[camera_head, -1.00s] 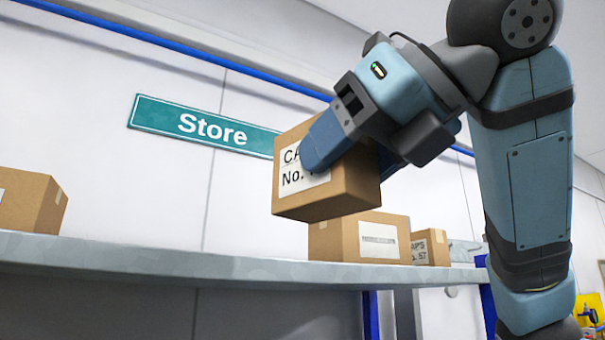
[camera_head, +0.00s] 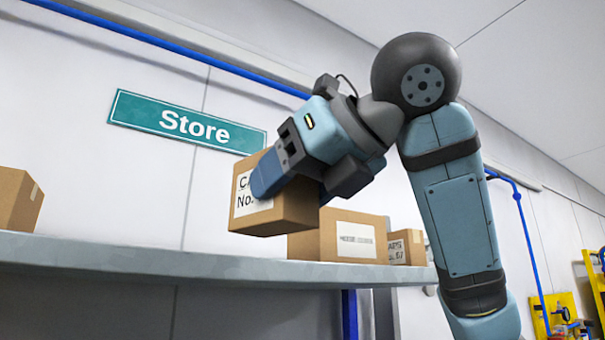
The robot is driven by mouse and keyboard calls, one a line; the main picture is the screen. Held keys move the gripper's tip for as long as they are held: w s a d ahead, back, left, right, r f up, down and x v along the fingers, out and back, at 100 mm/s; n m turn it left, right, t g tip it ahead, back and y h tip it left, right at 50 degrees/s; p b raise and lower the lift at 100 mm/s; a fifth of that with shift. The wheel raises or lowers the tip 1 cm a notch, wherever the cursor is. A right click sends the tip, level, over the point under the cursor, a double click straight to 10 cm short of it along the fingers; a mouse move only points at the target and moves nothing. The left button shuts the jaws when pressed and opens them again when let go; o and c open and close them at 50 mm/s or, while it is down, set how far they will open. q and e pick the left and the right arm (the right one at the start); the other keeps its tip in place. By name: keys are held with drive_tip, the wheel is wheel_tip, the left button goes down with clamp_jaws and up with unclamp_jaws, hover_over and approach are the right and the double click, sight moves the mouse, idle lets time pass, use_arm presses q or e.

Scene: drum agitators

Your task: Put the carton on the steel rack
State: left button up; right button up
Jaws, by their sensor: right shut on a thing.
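The carton (camera_head: 292,208) is a brown cardboard box with a white label, partly hidden by my fingers. My right gripper (camera_head: 285,183) is shut on it and holds it up near the front edge of the steel rack's shelf (camera_head: 200,262). The carton's bottom shows a little above the shelf's level, and I cannot tell how far it is from the shelf in depth. It overlaps a box behind it in the picture. My left gripper is not in view.
On the shelf stand a brown box with a white label (camera_head: 352,240), a smaller box (camera_head: 405,247) to its right and another box (camera_head: 18,200) at the far left. The shelf is clear between the left box and the held carton. A green Store sign (camera_head: 187,122) hangs behind.

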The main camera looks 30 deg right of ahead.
sight(269, 235)
drive_tip(key=shift+w+a+f, duration=0.1)
drive_tip(key=shift+w+f, duration=0.05)
drive_tip(key=shift+w, duration=1.05)
drive_tip(key=shift+w+f, duration=0.15)
drive_tip(key=shift+w, duration=1.05)
drive_tip(key=shift+w+a+f, duration=0.1)
drive_tip(key=shift+w, duration=2.55)
drive_tip(key=shift+w+a+f, duration=0.1)
drive_tip(key=shift+w, duration=2.5)
drive_tip(key=shift+w+f, duration=0.1)
drive_tip(key=shift+f, duration=0.2)
drive_tip(key=o, duration=1.1)
drive_tip(key=shift+f, duration=0.1)
